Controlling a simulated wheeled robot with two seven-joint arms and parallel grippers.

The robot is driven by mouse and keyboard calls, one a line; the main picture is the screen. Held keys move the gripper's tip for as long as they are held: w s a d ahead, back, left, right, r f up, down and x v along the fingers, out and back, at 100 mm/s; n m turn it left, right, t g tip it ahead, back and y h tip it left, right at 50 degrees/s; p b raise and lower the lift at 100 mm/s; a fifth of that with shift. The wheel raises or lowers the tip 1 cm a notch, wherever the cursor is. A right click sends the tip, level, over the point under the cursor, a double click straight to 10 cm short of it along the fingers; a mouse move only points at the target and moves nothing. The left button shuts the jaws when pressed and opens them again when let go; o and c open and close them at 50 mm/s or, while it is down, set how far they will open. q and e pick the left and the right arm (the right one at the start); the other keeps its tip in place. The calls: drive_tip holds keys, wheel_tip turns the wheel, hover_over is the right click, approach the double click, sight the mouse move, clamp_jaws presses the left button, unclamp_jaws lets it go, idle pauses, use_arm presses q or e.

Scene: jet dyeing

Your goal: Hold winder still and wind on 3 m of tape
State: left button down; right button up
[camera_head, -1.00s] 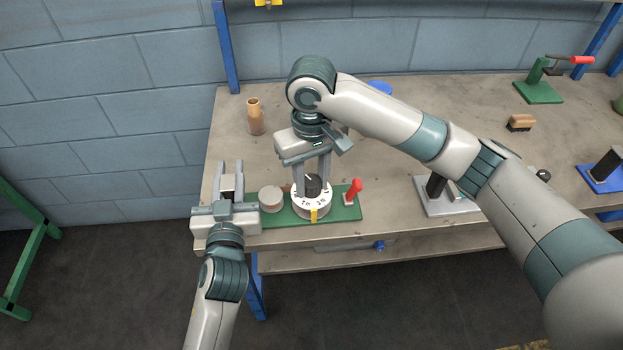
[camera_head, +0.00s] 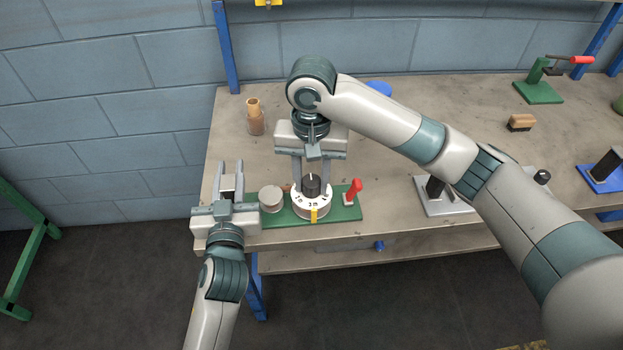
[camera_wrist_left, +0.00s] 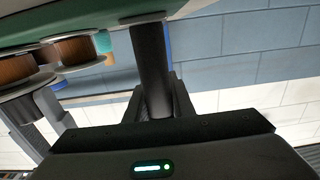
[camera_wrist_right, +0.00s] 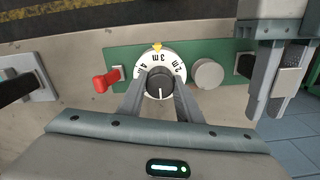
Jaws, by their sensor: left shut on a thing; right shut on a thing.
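The winder's green base (camera_head: 282,219) lies along the table's front edge. Its white dial (camera_head: 312,205) carries metre marks, with "3 m" at the yellow pointer (camera_head: 314,215). My right gripper (camera_head: 311,184) is above the dial, shut on its black knob (camera_wrist_right: 160,82). My left gripper (camera_head: 229,180) is shut on a black post (camera_wrist_left: 151,70) at the base's left end. A pale round disc (camera_head: 270,198) sits between post and dial; it also shows in the right wrist view (camera_wrist_right: 207,73). Brown-wound reels (camera_wrist_left: 75,48) show in the left wrist view.
A red-handled lever (camera_head: 353,190) stands at the base's right end. A brown cylinder (camera_head: 255,117) stands behind, near the left table edge. A grey-plated stand (camera_head: 440,205) is to the right, with a brush (camera_head: 520,122) further back.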

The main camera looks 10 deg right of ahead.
sight(311, 181)
drive_tip(key=o, duration=1.1)
drive_tip(key=shift+c, duration=0.2)
drive_tip(key=shift+r, duration=0.15)
wheel_tip(311, 181, up, 12)
